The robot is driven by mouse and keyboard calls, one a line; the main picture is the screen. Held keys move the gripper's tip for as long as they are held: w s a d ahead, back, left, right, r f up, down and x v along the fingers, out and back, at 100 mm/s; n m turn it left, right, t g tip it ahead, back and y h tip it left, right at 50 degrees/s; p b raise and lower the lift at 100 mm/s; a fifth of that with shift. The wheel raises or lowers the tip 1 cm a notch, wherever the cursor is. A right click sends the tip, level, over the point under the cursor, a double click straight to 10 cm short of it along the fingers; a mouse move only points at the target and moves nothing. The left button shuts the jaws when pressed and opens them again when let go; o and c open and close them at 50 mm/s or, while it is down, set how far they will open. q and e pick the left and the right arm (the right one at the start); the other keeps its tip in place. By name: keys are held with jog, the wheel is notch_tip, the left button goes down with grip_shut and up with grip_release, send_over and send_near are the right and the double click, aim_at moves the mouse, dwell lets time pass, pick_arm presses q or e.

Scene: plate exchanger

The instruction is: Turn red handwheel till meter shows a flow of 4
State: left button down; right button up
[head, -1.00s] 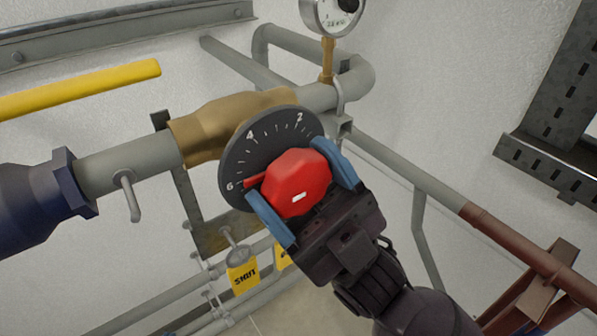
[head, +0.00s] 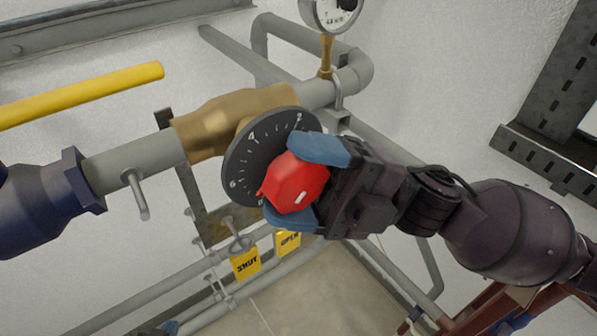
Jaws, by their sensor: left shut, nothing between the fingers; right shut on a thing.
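The red handwheel (head: 297,182) sits in front of a dark round dial (head: 240,160) marked 2, 4 and 6 on the brass valve (head: 215,125). Its small red pointer tip lies at the lower left, just below the 6. My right gripper (head: 305,183) is shut on the handwheel, one blue finger above and one below. It reaches in from the right and hides the dial's right part. A round white gauge (head: 325,14) is cut by the top edge; its reading is not legible.
A yellow bar (head: 80,95) and a blue pipe fitting (head: 75,183) are at the left. Yellow SHUT (head: 245,264) and OPEN (head: 288,243) tags hang below the dial. Grey pipes run behind. Red-brown steelwork (head: 490,305) is at the lower right.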

dwell(0.4)
jog(key=o, duration=0.9)
jog(key=shift+w+d+f, duration=0.1)
jog(key=shift+d+f, duration=0.1)
jog(key=shift+d, duration=0.05)
pick_arm(q)
jog(key=b, duration=0.1)
jog(key=w+f+b, duration=0.1)
jog(key=b, duration=0.1)
jog(key=shift+w+d+f, duration=0.1)
jog(key=shift+f, duration=0.15)
pick_arm(e)
jog(key=v, duration=1)
jog(key=shift+d+r, duration=0.2)
jog(key=shift+r, duration=0.05)
